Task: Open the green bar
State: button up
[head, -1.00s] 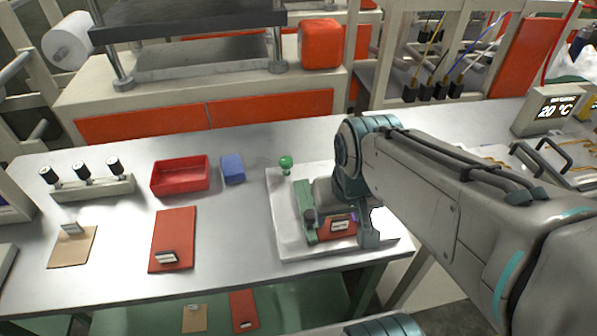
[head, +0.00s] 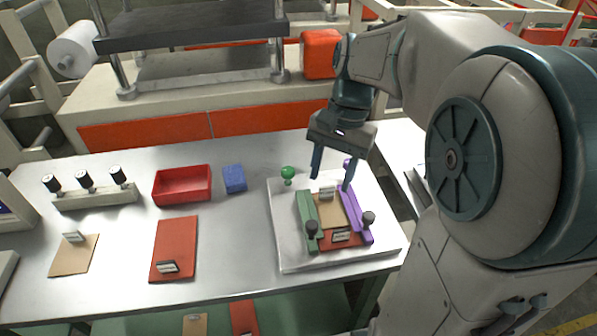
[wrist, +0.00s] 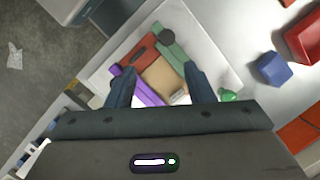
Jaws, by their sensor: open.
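The green bar (head: 307,222) lies along the left side of a white board on the table, with a dark round knob at its near end. It also shows in the wrist view (wrist: 170,45). A green ball knob (head: 287,173) stands near its far end. A purple bar (head: 353,213) lies along the right side. Between the bars are a tan piece (head: 329,208) and a red piece (head: 326,241). My gripper (head: 332,180) is open and empty, pointing down above the far end of the bars. In the wrist view its fingers (wrist: 160,88) spread over the tan piece.
The white board (head: 300,263) bears the bars. To its left are a blue block (head: 234,179), a red tray (head: 182,198) and a red plate (head: 174,240). A rack with black knobs (head: 95,195) stands far left.

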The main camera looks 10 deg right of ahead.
aim_at(312, 223)
jog(key=shift+m+g+y, duration=0.5)
jog(key=shift+m+g, duration=0.1)
jog(key=shift+m, duration=0.2)
jog(key=x, duration=0.4)
jog(key=w+x, duration=0.1)
jog(key=x, duration=0.3)
jog(key=w+x, duration=0.1)
jog(key=x, duration=0.3)
jog(key=shift+s+a+f, duration=0.1)
jog(key=shift+f, duration=0.35)
grip_shut()
